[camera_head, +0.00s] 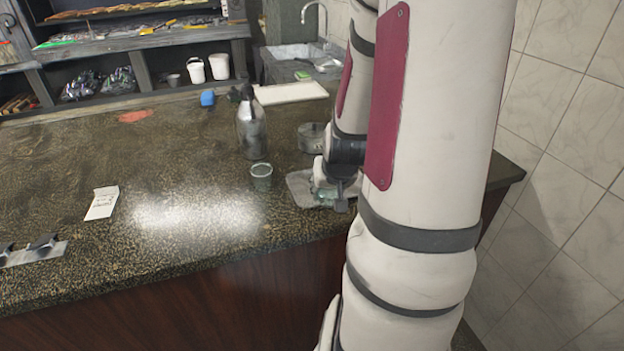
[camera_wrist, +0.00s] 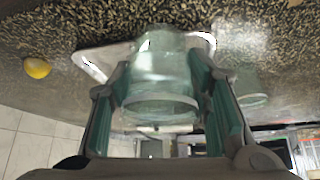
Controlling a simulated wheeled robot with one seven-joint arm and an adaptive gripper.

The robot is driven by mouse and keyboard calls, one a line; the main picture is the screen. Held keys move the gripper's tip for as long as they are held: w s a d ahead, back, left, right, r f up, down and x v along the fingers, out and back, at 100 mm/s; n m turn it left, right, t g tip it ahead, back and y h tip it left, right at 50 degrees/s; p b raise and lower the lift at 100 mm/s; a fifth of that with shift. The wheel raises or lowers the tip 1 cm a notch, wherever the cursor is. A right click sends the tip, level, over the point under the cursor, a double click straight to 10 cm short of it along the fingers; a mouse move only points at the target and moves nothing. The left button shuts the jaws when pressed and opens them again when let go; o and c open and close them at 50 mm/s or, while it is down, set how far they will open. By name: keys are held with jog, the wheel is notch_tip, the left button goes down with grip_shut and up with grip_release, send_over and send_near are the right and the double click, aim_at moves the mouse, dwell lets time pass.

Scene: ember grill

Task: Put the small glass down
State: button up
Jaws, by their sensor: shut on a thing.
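My gripper (camera_head: 334,194) is over the light tray (camera_head: 298,190) near the counter's front right edge, partly hidden by my arm. In the wrist view my gripper (camera_wrist: 161,84) has its two green-padded fingers on either side of the small clear glass (camera_wrist: 160,66), shut on it. The tray (camera_wrist: 90,62) shows behind the glass in that view. Whether the glass touches the tray I cannot tell. In the head view the held glass is mostly hidden.
Another clear glass (camera_head: 262,178) stands left of the tray; a glass also shows right of my gripper in the wrist view (camera_wrist: 250,92). A yellow lemon-like thing (camera_wrist: 38,67) lies left.

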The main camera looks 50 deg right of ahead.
jog(key=shift+w+d+f+b, duration=0.1)
jog(key=shift+w+d+b, duration=0.25)
jog(key=shift+b, duration=0.45)
jog(key=shift+d, duration=0.1)
jog(key=w+d+b, duration=0.1)
jog(key=w+d, duration=0.1)
jog(key=w+d+b, duration=0.2)
jog(key=w, duration=0.1)
jog(key=w+d+f+b, duration=0.1)
jog(key=w+d, duration=0.1)
jog(key=w, duration=0.1)
jog(key=shift+w+d, duration=0.15)
jog(key=shift+d, duration=0.15)
jog(key=shift+f+b, duration=0.5)
jog(key=shift+f, duration=1.2)
jog(key=shift+f, duration=0.15)
jog(key=o, duration=1.3)
